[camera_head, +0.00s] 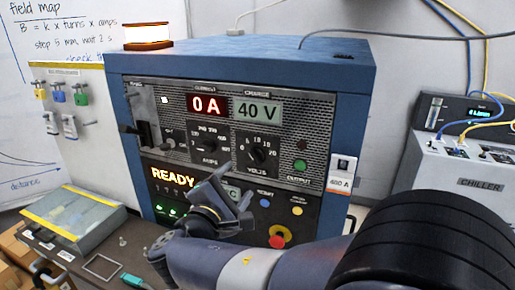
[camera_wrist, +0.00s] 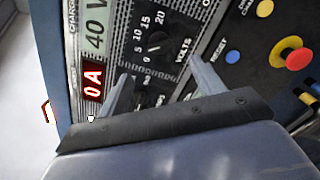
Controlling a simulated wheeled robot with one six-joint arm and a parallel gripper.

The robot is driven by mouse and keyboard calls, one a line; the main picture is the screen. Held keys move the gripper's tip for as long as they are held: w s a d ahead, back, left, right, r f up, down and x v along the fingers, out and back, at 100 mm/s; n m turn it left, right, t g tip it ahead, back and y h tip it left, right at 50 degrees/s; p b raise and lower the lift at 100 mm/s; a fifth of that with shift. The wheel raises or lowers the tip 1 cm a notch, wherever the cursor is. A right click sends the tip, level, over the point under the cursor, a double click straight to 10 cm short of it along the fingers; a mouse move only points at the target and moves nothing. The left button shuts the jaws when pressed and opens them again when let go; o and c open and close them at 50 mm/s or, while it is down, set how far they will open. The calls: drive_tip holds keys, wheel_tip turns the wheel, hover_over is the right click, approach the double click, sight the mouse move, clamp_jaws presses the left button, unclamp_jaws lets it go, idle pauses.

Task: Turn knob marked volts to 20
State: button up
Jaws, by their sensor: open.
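The black knob marked VOLTS (camera_head: 258,152) sits on the blue power cabinet's front panel, with a scale up to 20 around it. I cannot read its pointer setting. It also shows in the wrist view (camera_wrist: 158,45), where the panel appears turned on its side. My gripper (camera_head: 229,184) is open and empty, in front of the panel and lower than the knob in the head view. In the wrist view the fingers (camera_wrist: 160,70) point toward the panel, with the VOLTS knob beyond their tips. No contact with it shows.
The AMPS knob (camera_head: 208,146) is left of the VOLTS knob. Displays read 0 A (camera_head: 208,104) and 40 V (camera_head: 258,110). A red stop button (camera_head: 278,238) is low on the panel.

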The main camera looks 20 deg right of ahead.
sight(254, 159)
drive_tip(key=p+x, duration=0.2)
drive_tip(key=x, duration=0.8)
drive_tip(key=shift+w+d, duration=0.2)
drive_tip(key=shift+w, duration=0.05)
drive_tip(key=c, duration=1)
